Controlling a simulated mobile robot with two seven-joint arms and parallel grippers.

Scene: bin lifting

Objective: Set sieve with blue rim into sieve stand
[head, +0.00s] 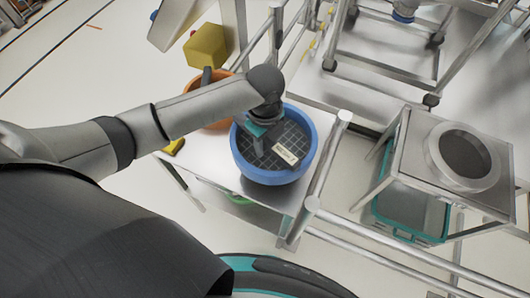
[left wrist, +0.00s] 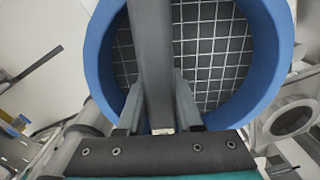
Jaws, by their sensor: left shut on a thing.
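The sieve with blue rim (head: 272,177) is a round blue tub with a dark square mesh in its bottom, left of the sieve stand. My left gripper (head: 259,148) reaches down into it. In the left wrist view, the gripper (left wrist: 160,112) is shut on a grey bar running across the sieve (left wrist: 100,62), apparently its handle. I cannot tell whether the sieve touches the table below it. The sieve stand (head: 410,165) at the right is a metal frame with a raised round ring (head: 434,150) around a dark opening. My right gripper is not in view.
A metal table (head: 205,160) lies under the sieve, with an orange bowl (head: 212,122) and a yellow block (head: 173,147). Metal rails (head: 330,175) run between sieve and stand. A teal-edged bin (head: 408,232) sits under the stand. A yellow box (head: 206,46) is behind.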

